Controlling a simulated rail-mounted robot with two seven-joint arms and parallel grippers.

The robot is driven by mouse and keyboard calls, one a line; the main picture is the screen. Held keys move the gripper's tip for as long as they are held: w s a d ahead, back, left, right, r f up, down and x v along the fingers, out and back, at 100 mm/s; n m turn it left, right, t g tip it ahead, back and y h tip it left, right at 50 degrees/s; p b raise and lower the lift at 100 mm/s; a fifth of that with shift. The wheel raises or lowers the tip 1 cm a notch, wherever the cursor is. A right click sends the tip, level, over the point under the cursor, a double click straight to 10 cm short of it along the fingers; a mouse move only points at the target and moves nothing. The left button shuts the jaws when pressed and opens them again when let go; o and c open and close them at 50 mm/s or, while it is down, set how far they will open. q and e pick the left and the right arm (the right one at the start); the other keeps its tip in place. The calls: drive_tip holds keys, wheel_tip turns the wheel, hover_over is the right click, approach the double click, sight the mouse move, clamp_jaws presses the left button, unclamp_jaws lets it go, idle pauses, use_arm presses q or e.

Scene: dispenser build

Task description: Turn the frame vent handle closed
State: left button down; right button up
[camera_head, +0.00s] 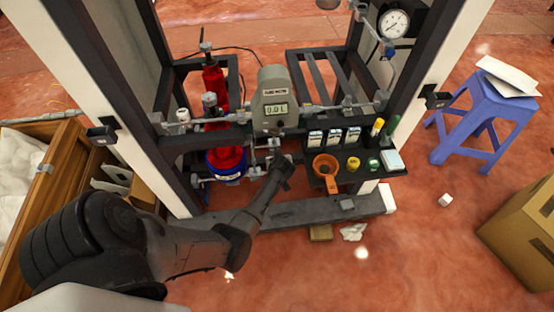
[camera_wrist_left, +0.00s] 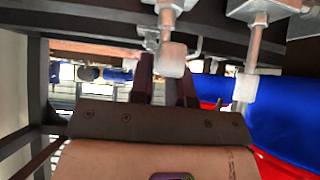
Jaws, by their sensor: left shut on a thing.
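In the head view my left arm reaches in from the lower left, and my left gripper (camera_head: 283,168) is at the pipework below the grey meter (camera_head: 272,102). In the left wrist view the two dark fingers of this gripper (camera_wrist_left: 165,78) stand close together at a metal handle with a pale block-shaped end (camera_wrist_left: 172,60). The gripper is shut on this handle, which seems to be the frame vent handle. The fingers and hand partly hide it in the head view, so its exact angle cannot be told. My right gripper is not in view.
A red cylinder (camera_head: 214,95) with a blue base (camera_head: 226,172) stands left of the gripper. A black shelf (camera_head: 347,182) with an orange cup (camera_head: 326,172) and small bottles is close on the right. Dark frame posts flank the pipework. A blue stool (camera_head: 480,118) stands farther right.

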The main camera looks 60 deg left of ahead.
use_arm(q)
drive_tip(key=shift+s+r+m+t+p, duration=0.1)
drive_tip(key=shift+r+m+t+p, duration=0.2)
drive_tip(key=shift+p, duration=0.55)
drive_tip(key=m+t+h+p, duration=0.1)
drive_tip(key=m+p, duration=0.1)
drive_tip(key=p, duration=0.1)
drive_tip(key=m+t+h+p, duration=0.1)
drive_tip(key=m+p, duration=0.1)
drive_tip(key=shift+s+a+p, duration=0.1)
drive_tip(key=shift+a+p, duration=0.05)
drive_tip(key=shift+p, duration=0.25)
drive_tip(key=shift+m+t+p, duration=0.3)
drive_tip(key=shift+m+t, duration=0.1)
drive_tip(key=shift+m, duration=0.1)
drive_tip(key=shift+a+f+m+t+h+p, duration=0.1)
drive_tip(key=shift+f+m+t+h+p, duration=0.1)
drive_tip(key=shift+m+h, duration=0.25)
drive_tip(key=shift+f+m+t+h+p, duration=0.1)
drive_tip(key=shift+m+t+h+p, duration=0.1)
drive_tip(key=shift+m+h, duration=0.55)
drive_tip(key=shift+m, duration=0.3)
drive_tip(key=shift+m+t, duration=0.3)
drive_tip(key=c, duration=1.1)
unclamp_jaws()
drive_tip(key=shift+h, duration=0.3)
